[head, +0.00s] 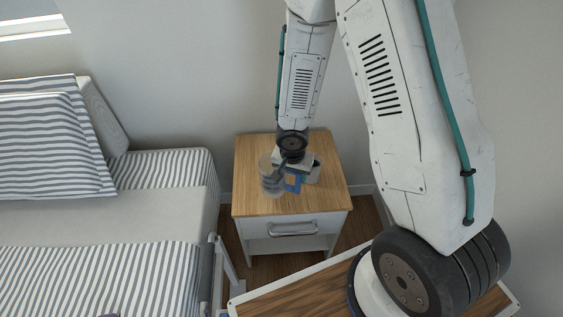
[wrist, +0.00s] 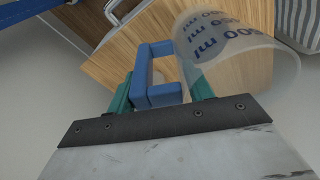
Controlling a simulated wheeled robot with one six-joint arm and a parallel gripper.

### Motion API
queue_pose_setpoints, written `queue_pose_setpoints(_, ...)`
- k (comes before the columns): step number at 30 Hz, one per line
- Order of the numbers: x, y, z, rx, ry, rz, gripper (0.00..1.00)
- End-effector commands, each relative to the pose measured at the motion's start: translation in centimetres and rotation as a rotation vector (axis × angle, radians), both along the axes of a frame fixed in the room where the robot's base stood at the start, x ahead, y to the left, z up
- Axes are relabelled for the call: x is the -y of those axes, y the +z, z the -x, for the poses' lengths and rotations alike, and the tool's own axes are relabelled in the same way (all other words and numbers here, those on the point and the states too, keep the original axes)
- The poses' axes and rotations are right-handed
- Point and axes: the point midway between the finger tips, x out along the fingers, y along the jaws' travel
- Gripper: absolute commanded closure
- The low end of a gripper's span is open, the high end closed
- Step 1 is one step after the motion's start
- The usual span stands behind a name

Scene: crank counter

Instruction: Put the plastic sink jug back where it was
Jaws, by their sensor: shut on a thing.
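The plastic sink jug (head: 270,176) is clear, with a blue handle. In the head view it is over the wooden top of a small bedside cabinet (head: 250,203). The wrist view shows the jug's clear wall with blue markings (wrist: 228,45) and its blue handle (wrist: 143,75). My gripper (head: 292,174) is shut on the handle, with a teal finger on each side of it in the wrist view (wrist: 160,88). The jug's body stands to the left of the gripper in the head view. I cannot tell whether its base touches the cabinet top.
A grey cup-like container (head: 315,170) stands close on the right of my gripper, partly hidden. The cabinet has a drawer with a metal handle (head: 293,229). A bed with striped bedding (head: 110,270) is at the left. The cabinet top's front and left parts are clear.

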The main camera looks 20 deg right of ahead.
Motion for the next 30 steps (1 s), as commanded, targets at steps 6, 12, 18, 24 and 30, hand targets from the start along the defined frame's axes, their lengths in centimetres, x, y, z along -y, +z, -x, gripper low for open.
queue_pose_setpoints(6,0.1,-0.3,-3.2,0.001,-0.004,0.000,0.90)
queue_pose_setpoints(12,0.1,-0.7,-7.0,0.001,-0.002,-0.002,0.90)
queue_pose_setpoints(18,0.1,-0.8,-8.7,-0.001,0.001,-0.001,0.90)
queue_pose_setpoints(24,0.2,-2.0,-9.5,-0.004,0.001,-0.001,0.90)
queue_pose_setpoints(30,0.1,-4.1,-9.5,-0.003,0.002,-0.001,0.90)
